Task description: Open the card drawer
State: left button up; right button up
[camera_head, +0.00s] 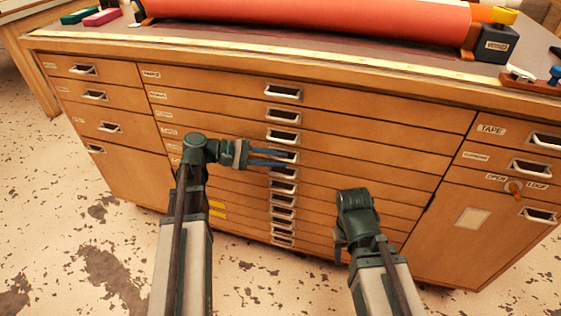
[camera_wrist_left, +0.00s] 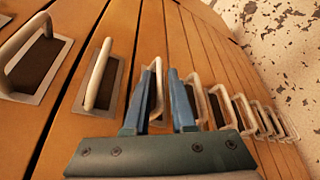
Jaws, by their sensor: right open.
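The wide middle drawers (camera_head: 215,88) of the wooden cabinet look shut. Their small labels are too blurred to read, so I cannot tell which is the card drawer. My left gripper (camera_head: 287,157) is at the fourth metal pull from the top in the middle column. In the left wrist view, the fingers (camera_wrist_left: 160,72) stand apart with a pale handle bar (camera_wrist_left: 158,88) between them. A gap shows beside the bar, and I cannot tell whether either finger touches it. My right gripper (camera_head: 355,213) is in front of the lower drawers, away from the pulls; its fingertips are hidden.
Narrow drawers (camera_head: 93,70) line the left side. A big red roll (camera_head: 320,20) lies on top. The worn floor (camera_head: 100,250) in front looks clear.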

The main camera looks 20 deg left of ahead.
pick_arm(q)
jog(key=shift+w+d+f, duration=0.1)
jog(key=shift+w+d, duration=0.05)
jog(key=shift+d, duration=0.4)
grip_shut()
dwell(1.1)
